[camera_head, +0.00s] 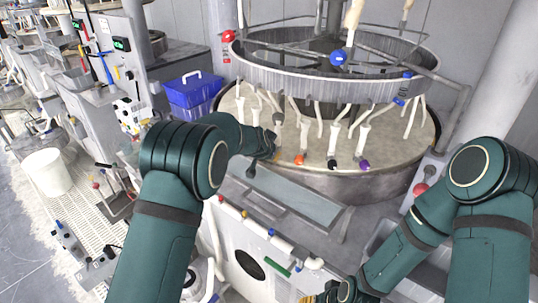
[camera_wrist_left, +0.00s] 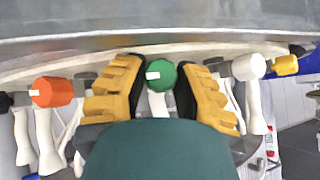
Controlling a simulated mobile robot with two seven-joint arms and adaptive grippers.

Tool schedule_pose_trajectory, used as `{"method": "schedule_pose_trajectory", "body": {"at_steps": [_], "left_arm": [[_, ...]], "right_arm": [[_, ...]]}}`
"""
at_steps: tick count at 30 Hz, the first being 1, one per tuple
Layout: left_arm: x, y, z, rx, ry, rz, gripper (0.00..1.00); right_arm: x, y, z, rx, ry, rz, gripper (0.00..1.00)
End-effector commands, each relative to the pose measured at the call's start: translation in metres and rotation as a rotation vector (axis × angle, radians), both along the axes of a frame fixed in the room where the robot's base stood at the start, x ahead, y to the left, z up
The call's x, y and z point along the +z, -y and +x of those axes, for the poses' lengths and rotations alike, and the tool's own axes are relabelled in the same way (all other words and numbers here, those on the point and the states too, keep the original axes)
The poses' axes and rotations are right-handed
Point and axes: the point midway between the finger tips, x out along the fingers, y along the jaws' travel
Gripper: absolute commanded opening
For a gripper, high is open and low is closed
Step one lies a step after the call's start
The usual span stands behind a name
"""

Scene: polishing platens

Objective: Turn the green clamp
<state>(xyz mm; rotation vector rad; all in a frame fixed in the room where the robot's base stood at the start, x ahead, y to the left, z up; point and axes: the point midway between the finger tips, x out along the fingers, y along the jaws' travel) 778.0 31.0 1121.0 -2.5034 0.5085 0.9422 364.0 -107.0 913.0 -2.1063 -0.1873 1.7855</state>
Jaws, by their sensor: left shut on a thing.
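The green clamp (camera_wrist_left: 160,76) is a round green knob with a white mark, seen in the left wrist view under the platen's rim. My left gripper (camera_wrist_left: 159,80) has its yellow ribbed fingers on both sides of this knob and is shut on it. In the head view my left gripper (camera_head: 268,146) is small and dark at the platen's near left edge, and I cannot make out the green clamp there. My right gripper (camera_head: 325,296) shows only in part at the bottom edge, with some yellow on it; its fingertips cannot be made out.
Beside the green clamp are an orange clamp (camera_wrist_left: 52,92), a white one (camera_wrist_left: 248,67) and a yellow one (camera_wrist_left: 285,65). Black (camera_head: 332,164) and purple (camera_head: 364,165) clamps line the platen's front. A blue crate (camera_head: 193,92) stands left of it. A metal ring (camera_head: 330,85) hangs above.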

Motion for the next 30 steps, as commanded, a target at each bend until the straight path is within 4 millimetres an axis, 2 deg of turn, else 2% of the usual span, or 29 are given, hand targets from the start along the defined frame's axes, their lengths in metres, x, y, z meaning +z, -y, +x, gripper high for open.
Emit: {"method": "schedule_pose_trajectory", "body": {"at_steps": [6,15,30], "left_arm": [[-0.003,-0.003,0.002,0.004,-0.072,-0.14,0.0],[-0.003,-0.004,0.002,0.004,-0.177,-0.326,0.0],[-0.001,-0.003,0.002,0.001,-0.253,-0.457,0.0]], "right_arm": [[-0.028,-0.001,0.0,0.0,-0.001,-0.003,0.47],[-0.054,-0.002,0.001,-0.002,-0.001,-0.009,0.47],[-0.067,-0.003,0.001,-0.003,-0.002,-0.012,0.47]]}}
